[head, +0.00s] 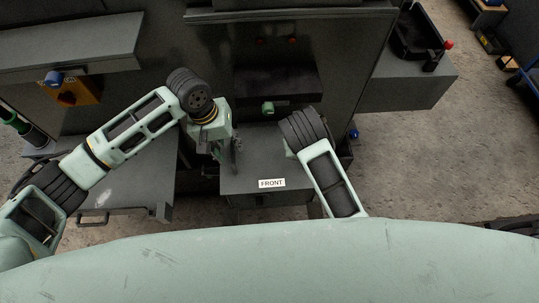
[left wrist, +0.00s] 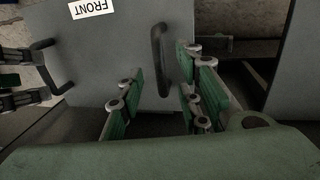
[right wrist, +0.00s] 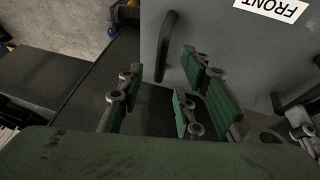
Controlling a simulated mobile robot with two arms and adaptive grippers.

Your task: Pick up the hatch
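The hatch is a flat grey panel (head: 262,158) with a white FRONT label (head: 271,183) and a dark bar handle near each side. It also shows in the left wrist view (left wrist: 105,50) and right wrist view (right wrist: 225,40). My left gripper (head: 226,153) is open. In the left wrist view its green-padded fingers (left wrist: 162,90) stand apart, with one handle (left wrist: 159,55) between them, not clamped. In the right wrist view my right gripper (right wrist: 165,90) is open, with the other handle (right wrist: 168,48) between its fingers, not clamped. In the head view my right arm hides its fingers.
A dark cabinet (head: 215,55) stands behind the hatch. A grey surface (head: 120,190) with a bar handle lies to the left. A shelf with a black bin (head: 415,35) is at the right. Open concrete floor (head: 440,150) lies to the right.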

